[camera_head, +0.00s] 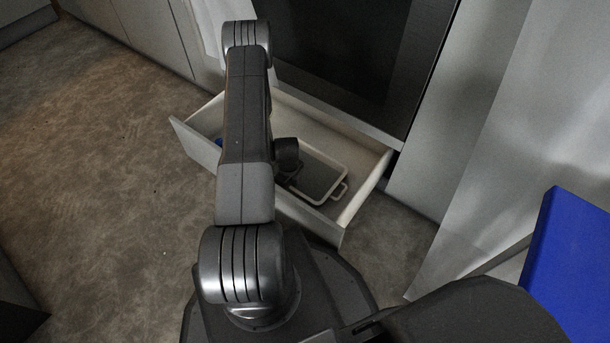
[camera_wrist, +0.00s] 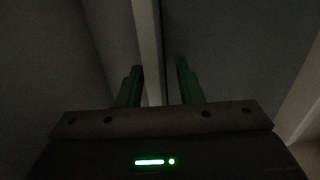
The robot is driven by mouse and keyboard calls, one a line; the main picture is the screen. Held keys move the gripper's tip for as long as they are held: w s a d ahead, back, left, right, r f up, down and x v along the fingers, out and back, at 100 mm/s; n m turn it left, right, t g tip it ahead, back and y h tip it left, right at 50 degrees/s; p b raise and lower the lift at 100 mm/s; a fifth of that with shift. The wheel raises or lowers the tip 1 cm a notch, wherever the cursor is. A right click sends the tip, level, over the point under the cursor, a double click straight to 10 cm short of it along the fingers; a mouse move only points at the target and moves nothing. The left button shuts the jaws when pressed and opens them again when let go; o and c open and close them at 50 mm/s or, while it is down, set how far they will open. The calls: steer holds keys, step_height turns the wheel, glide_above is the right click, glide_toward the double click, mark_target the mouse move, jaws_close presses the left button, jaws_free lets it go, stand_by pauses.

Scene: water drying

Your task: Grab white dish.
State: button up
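The white dish (camera_head: 319,178) is a shallow rectangular tray with a pale rim and a small loop handle at its right end. It lies in the open drawer in the head view, and my arm hides its left part. In the wrist view my gripper (camera_wrist: 160,67) has its two green fingers apart. A pale upright strip (camera_wrist: 149,45) runs between and beyond them; I cannot tell if it is the dish's rim or a drawer wall. The strip does not clearly touch either finger. The fingertips are hidden in the head view.
The pale drawer (camera_head: 362,205) is pulled out below a dark oven front (camera_head: 335,50). A small blue thing (camera_head: 218,142) shows at the drawer's left. A blue panel (camera_head: 570,250) stands at the right. The floor (camera_head: 100,180) at the left is clear.

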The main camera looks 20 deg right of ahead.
jaws_close()
stand_by(1.3)
